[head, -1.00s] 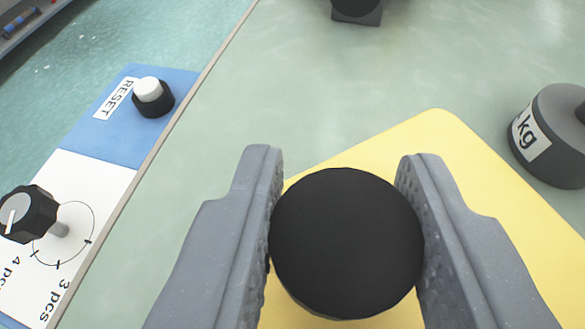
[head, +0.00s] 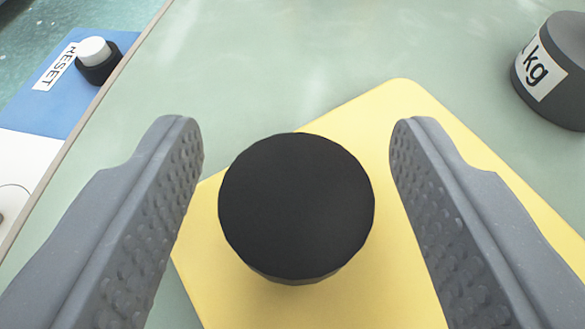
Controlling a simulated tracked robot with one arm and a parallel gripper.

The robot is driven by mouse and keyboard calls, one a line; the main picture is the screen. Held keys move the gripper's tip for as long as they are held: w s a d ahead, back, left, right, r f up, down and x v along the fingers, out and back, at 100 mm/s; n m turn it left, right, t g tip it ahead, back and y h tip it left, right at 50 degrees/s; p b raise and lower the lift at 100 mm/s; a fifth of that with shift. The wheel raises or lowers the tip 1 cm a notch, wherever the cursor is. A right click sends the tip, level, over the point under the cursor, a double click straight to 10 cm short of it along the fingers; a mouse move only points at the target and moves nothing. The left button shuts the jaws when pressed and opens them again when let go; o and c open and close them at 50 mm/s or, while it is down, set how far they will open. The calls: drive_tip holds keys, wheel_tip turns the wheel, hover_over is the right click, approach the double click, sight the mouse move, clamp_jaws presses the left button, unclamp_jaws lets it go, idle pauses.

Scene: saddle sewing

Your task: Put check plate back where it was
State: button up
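A yellow plate (head: 400,125), which looks like the check plate, lies on the pale green table with a corner toward the top of the picture. A round black knob (head: 296,205) stands up from it. My gripper (head: 280,150) is open around the knob, with one finger on each side. The near part of the plate is cut off by the picture edge and partly hidden by my right finger.
A dark grey weight marked "kg" (head: 555,75) stands at the upper right beyond the plate. At the upper left, beyond the table edge, is a blue and white panel with a white RESET button (head: 94,52). The table (head: 270,60) beyond the plate is clear.

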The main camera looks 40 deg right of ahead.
drive_tip(key=shift+r, duration=0.1)
drive_tip(key=shift+s+a+r, duration=0.15)
drive_tip(key=shift+a, duration=0.05)
drive_tip(key=v, duration=1)
drive_tip(key=shift+s+a+r+p, duration=0.2)
drive_tip(key=shift+s+a+p, duration=0.1)
drive_tip(key=shift+s+a, duration=0.2)
